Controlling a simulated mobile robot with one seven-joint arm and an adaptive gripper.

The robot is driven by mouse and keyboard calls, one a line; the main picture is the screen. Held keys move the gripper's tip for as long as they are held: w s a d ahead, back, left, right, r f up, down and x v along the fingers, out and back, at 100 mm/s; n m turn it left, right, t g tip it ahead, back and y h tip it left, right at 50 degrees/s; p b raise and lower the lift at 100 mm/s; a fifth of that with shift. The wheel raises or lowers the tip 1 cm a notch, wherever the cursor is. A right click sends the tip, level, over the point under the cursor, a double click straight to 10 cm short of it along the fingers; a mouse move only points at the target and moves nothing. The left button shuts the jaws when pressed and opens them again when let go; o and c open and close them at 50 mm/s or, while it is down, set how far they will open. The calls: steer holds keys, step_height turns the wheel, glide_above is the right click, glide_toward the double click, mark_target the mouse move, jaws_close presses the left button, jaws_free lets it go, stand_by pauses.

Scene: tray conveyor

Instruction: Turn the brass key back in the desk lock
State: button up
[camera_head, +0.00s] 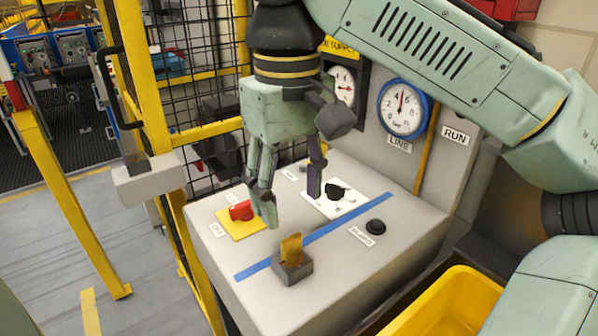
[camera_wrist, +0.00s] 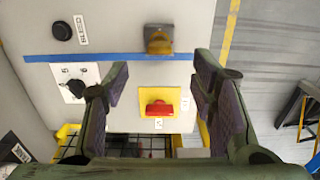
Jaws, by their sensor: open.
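The brass key (camera_head: 291,247) stands up from a dark grey lock block (camera_head: 293,268) near the front edge of the light grey desk top (camera_head: 340,262). The key also shows in the wrist view (camera_wrist: 158,42), above the fingers. My gripper (camera_head: 292,204) is open and empty, fingers pointing down, above the desk and behind the key. In the wrist view my gripper (camera_wrist: 160,78) has its fingers spread on either side of the red switch, apart from the key.
A red switch (camera_head: 241,210) on a yellow plate lies left of the key. A black knob (camera_head: 337,191) on a white dial plate and a black button (camera_head: 376,227) lie right. Blue tape (camera_head: 345,223) crosses the desk. Gauges and a yellow-framed mesh fence stand behind; a yellow bin (camera_head: 452,300) is right.

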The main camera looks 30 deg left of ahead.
mark_target(291, 237)
step_height(291, 237, down, 8)
steer(key=shift+f, duration=0.25)
steer(key=shift+c, duration=0.2)
jaws_close()
stand_by(0.5)
